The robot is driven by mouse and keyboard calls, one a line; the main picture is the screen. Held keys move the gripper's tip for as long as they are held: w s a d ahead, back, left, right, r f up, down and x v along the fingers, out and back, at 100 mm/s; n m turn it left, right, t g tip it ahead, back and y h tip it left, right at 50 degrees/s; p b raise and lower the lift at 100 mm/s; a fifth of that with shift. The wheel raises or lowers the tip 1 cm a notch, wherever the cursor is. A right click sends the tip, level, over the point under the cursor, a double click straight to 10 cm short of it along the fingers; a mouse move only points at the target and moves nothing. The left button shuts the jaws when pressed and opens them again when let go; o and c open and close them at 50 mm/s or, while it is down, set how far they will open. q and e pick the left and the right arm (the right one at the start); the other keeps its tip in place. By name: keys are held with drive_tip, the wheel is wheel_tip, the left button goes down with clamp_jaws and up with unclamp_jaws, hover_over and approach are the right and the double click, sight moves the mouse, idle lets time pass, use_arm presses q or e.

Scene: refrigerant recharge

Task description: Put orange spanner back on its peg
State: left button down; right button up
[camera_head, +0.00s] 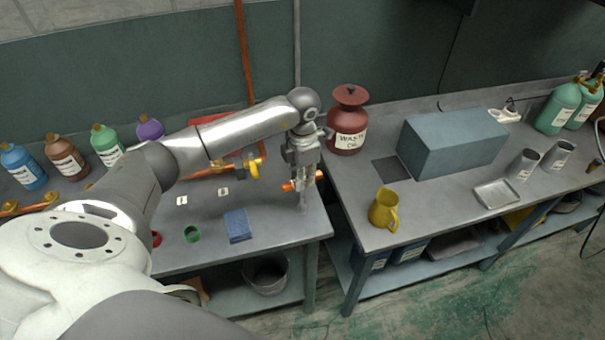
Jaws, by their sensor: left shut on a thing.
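My left gripper (304,184) points down above the right end of the left bench. It is shut on the orange spanner (288,187), and a short orange piece shows to the left of the fingers. I cannot make out the spanner's peg. My right gripper is not in view.
Copper pipe with a yellow valve (253,171) lies left of the gripper. A blue sponge (238,226) and green ring (192,234) sit in front.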

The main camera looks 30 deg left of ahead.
use_arm(q)
drive_tip(key=c, duration=1.3)
unclamp_jaws()
drive_tip(key=shift+f, duration=0.1)
